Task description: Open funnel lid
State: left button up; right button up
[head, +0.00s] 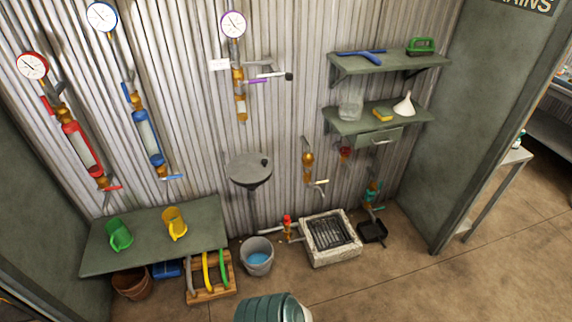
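A dark grey round funnel (250,182) is fixed to the corrugated wall at the middle of the head view, with a thin pipe running down below it. A flat round lid (245,164) of the same grey appears to lie shut across its top. A small dark knob stands up near the lid's right edge. The inside of the funnel is hidden. A separate white funnel (404,107) stands mouth down on the lower shelf at the right. Neither of my grippers is in view.
A bucket (257,258) with blue liquid and a stone drain basin (331,238) stand on the floor below. A green table (195,238) with two jugs is at left. Valves and gauges line the wall. A ribbed green rounded thing (268,308) is cut off at the bottom edge.

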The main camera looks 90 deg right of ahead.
aim_at(253, 167)
jog(key=z, duration=2.65)
